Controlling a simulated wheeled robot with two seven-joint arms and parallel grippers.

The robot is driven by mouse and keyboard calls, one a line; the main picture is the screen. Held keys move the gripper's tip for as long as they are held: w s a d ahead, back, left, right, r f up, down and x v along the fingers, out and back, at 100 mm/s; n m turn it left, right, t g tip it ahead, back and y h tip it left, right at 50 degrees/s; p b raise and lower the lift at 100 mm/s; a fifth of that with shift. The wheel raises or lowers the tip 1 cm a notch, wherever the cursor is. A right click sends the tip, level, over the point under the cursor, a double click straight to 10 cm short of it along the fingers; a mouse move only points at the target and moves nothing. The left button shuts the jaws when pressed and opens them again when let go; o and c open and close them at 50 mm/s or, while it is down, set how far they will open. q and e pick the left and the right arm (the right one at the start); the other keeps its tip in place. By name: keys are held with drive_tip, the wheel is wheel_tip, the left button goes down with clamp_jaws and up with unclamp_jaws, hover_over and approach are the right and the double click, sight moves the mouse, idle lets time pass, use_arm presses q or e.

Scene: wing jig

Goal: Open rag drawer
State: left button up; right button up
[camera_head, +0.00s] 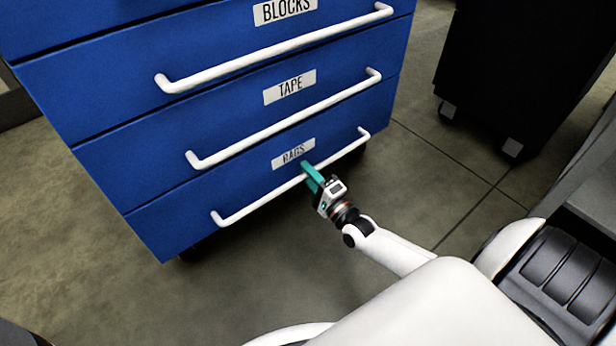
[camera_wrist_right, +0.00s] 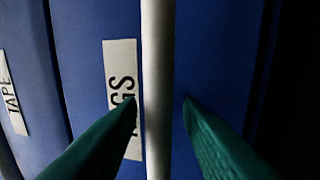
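The rag drawer (camera_head: 250,185) is the lowest drawer of a blue cabinet and looks closed. Its label reads RAGS (camera_head: 293,154) and its white bar handle (camera_head: 255,206) runs along its front. My right gripper (camera_head: 309,174) is at the handle, right of its middle, and covers part of the label. In the right wrist view the handle (camera_wrist_right: 158,70) runs upright between the two green fingers (camera_wrist_right: 160,110). The fingers are apart, with a gap showing on each side of the bar. My left gripper is not in view.
Above are the TAPE drawer (camera_head: 230,115) and the BLOCKS drawer (camera_head: 200,50), both closed with white handles. A black wheeled cabinet (camera_head: 530,60) stands at the right. The concrete floor (camera_head: 90,270) in front of the blue cabinet is clear at the left.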

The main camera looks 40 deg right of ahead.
drive_tip(key=shift+w, duration=0.15)
clamp_jaws()
